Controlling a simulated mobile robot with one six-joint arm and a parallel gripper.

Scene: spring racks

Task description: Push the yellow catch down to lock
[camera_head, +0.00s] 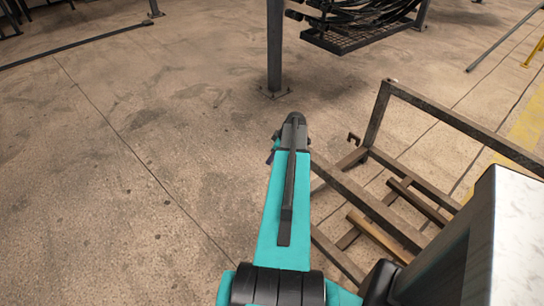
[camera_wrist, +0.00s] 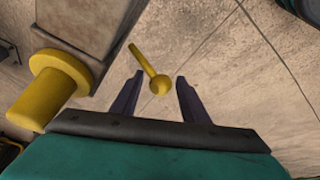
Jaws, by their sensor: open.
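The yellow catch (camera_wrist: 146,65) shows in the wrist view as a thin rod with a round knob at its near end. Its far end lies close to the edge of a grey-brown metal block. My gripper (camera_wrist: 159,75) is open, with its two dark fingers apart. The knob appears between the fingers, nearer the left one in its rod part, and no finger visibly touches it. I cannot tell the depth between knob and fingers. I cannot make out the catch in the head view, where my teal arm reaches forward.
The metal block (camera_wrist: 92,22) and a thick yellow flanged cylinder (camera_wrist: 45,92) stand left of my gripper in the wrist view. In the head view, a rusty rack frame (camera_head: 455,122) lies right of my arm and a grey post (camera_head: 274,50) stands ahead.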

